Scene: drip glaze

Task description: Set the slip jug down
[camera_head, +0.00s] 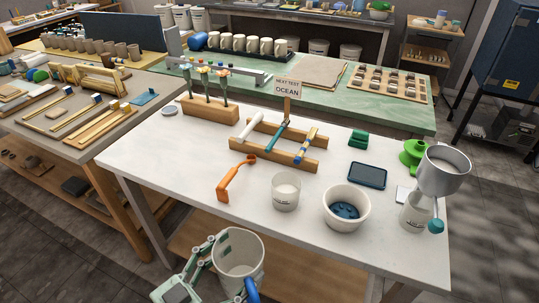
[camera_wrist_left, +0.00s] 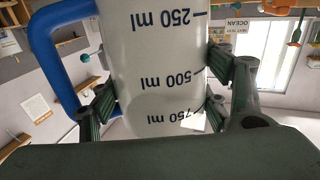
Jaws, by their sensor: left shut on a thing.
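The slip jug (camera_head: 240,249) is a pale grey-white measuring jug with a blue handle. It shows at the bottom of the head view, mouth up, in front of the white table's (camera_head: 140,160) near edge and not on it. My left gripper (camera_head: 210,262) is shut on the jug's body. In the left wrist view the jug (camera_wrist_left: 155,60) fills the middle, with dark ml marks that read upside down, and the gripper's ribbed fingers (camera_wrist_left: 160,98) press on both sides. Its inside looks empty from here, though the bottom is hidden. My right gripper is not in view.
On the table near the front edge stand a clear cup (camera_head: 286,191), a white bowl (camera_head: 346,207) with blue inside, and a metal funnel cup (camera_head: 444,172) over a bottle. An orange tool (camera_head: 235,180) lies left of the cup. The table's front left is clear.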

